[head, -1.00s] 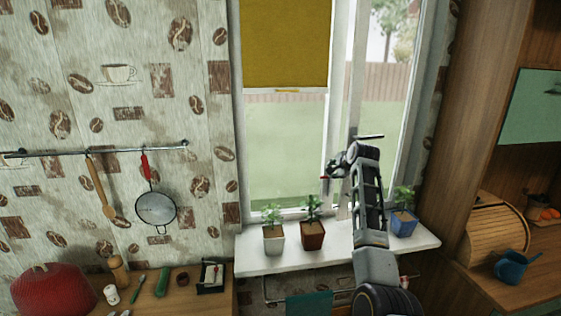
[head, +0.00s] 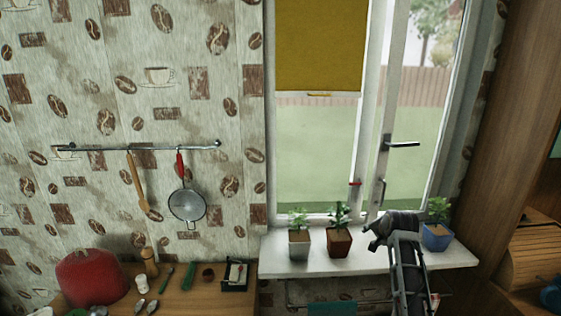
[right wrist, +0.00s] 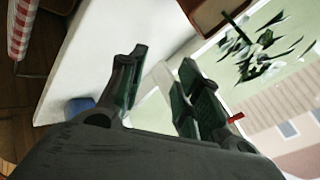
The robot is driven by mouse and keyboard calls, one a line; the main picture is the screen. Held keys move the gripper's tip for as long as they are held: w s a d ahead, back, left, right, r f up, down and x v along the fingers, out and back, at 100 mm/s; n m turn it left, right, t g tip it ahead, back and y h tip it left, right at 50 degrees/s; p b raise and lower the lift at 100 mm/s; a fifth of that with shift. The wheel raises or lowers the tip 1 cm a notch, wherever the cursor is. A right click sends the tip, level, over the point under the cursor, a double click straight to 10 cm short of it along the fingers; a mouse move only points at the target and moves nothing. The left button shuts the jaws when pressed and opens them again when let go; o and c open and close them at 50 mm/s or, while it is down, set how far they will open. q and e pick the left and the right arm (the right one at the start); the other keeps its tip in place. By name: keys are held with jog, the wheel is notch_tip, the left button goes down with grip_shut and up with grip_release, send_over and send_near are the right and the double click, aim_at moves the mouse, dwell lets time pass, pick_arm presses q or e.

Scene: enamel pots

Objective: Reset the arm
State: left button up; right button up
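My right gripper (head: 372,238) is in front of the windowsill (head: 450,256), between the brown pot (head: 339,243) and the blue pot (head: 437,237) in the head view. In the right wrist view its two fingers (right wrist: 162,85) are apart, with nothing between them. The sill shows there on the left (right wrist: 95,50), with the brown pot (right wrist: 212,12) at the top and part of the blue pot (right wrist: 80,105) at lower left. My left gripper is out of view.
The window handle (head: 403,144) is above the arm. Wooden cabinets stand at right.

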jog(key=s+a+f+n+g, duration=0.1)
jog(key=s+a+f+n, duration=0.3)
jog(key=s, duration=0.6)
jog(key=s+a+f+n+g, duration=0.1)
jog(key=s+f+n+g, duration=0.15)
jog(key=s+f, duration=0.5)
jog(key=s+a+f+n, duration=0.2)
jog(key=s+f+n, duration=0.2)
jog(key=s, duration=0.8)
jog(key=s+a+n+g+y, duration=0.15)
jog(key=s+a+n, duration=0.25)
jog(key=s, duration=0.9)
jog(key=s+f+g, duration=0.2)
jog(key=s+f, duration=0.1)
jog(key=f, duration=3)
jog(key=s+d+f, duration=0.2)
jog(key=s+f, duration=0.8)
jog(key=s, duration=0.1)
jog(key=s+d+f+g, duration=0.1)
jog(key=s+f, duration=0.9)
jog(key=s, duration=0.1)
jog(key=shift+s+d+h, duration=0.15)
jog(key=shift+d+h, duration=0.2)
jog(key=shift+d, duration=0.05)
